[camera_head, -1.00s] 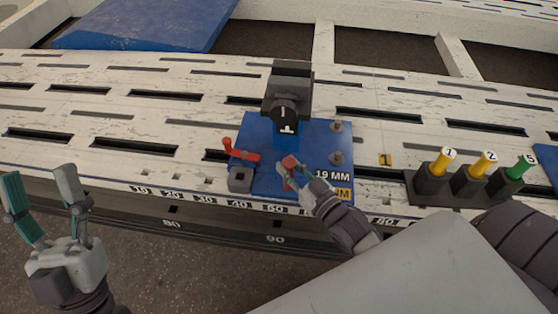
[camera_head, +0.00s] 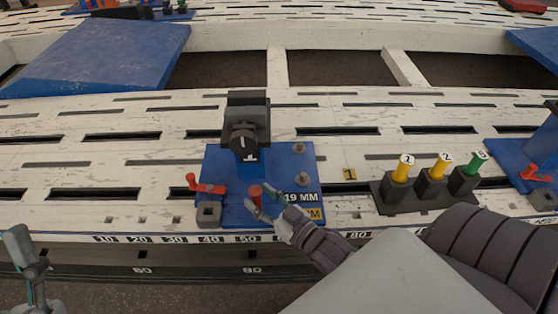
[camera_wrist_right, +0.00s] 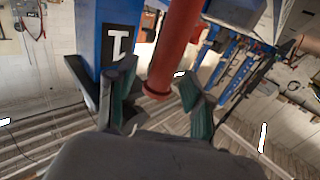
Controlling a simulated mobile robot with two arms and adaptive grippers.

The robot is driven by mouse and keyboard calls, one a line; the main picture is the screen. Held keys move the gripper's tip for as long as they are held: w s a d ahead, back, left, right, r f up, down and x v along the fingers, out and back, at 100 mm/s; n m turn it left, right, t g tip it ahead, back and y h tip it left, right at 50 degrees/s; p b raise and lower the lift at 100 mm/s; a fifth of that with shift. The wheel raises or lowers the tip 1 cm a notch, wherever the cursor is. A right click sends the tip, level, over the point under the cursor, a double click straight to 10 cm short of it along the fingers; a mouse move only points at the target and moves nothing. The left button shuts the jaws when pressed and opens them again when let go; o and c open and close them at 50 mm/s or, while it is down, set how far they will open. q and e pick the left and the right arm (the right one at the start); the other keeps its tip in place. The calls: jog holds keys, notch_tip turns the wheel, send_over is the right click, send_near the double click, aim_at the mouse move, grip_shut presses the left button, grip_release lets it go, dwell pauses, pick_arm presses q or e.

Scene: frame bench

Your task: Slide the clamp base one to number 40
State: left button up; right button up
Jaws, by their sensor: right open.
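Clamp base one is a blue plate (camera_head: 226,167) with a black clamp head (camera_head: 246,119) marked 1. It sits on the white slotted bench, its front left corner block above the 40 mark (camera_head: 211,239) on the scale strip. A red upright handle (camera_head: 256,193) stands at its front; a red lever (camera_head: 204,185) is on its left side. My right gripper (camera_head: 264,204) is open at the red handle. In the right wrist view the red handle (camera_wrist_right: 175,50) stands between the open fingers; contact is unclear. My left gripper (camera_head: 28,262) is at the lower left, partly cut off.
A black holder (camera_head: 400,203) with yellow pegs 1 and 2 and a green one stands right of the base. Another blue clamp base (camera_head: 543,150) is at the right edge. A blue panel (camera_head: 100,55) lies behind left. The bench left of the base is clear.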

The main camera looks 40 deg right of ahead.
jog(key=s+d, duration=0.2)
jog(key=s, duration=0.8)
